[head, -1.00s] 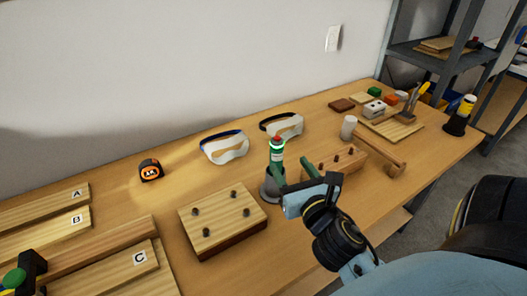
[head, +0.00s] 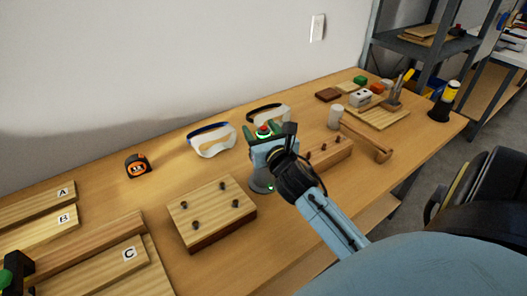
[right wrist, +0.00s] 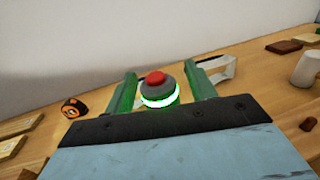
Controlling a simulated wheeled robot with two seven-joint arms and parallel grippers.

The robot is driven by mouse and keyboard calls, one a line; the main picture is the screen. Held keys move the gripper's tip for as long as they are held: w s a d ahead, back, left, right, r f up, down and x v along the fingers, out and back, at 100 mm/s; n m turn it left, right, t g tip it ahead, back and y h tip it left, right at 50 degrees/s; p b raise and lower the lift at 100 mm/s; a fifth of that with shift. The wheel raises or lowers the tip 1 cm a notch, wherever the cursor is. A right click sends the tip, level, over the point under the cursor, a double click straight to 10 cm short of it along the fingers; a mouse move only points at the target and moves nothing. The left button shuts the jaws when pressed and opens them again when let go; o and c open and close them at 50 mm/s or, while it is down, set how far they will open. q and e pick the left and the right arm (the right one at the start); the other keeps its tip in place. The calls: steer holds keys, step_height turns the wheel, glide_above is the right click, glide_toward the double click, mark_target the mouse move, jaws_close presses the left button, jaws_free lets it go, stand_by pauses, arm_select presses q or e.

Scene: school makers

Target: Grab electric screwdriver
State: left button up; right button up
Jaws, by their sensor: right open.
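The green device with a red top button and a glowing ring, which looks like the electric screwdriver (head: 264,132), stands upright in a grey holder (head: 261,184) on the bench. Its top also shows in the right wrist view (right wrist: 159,88). My right gripper (head: 263,133) is open, with one green finger on each side of the device; the fingers also show in the right wrist view (right wrist: 161,74). Gaps show between the fingers and the device there. The gripper and wrist hide most of its body in the head view. My left gripper is not in view.
Two goggles (head: 212,140) lie behind. A mallet (head: 366,140), a white cylinder (head: 335,117) and a yellow-black tool (head: 446,100) are farther right. A tape measure (head: 138,166) is left.

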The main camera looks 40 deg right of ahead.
steer(key=shift+w, duration=0.1)
steer(key=shift+c, duration=1.1)
jaws_close()
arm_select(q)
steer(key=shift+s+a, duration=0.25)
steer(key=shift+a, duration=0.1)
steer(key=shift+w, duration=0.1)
arm_select(e)
steer(key=shift+r, duration=0.1)
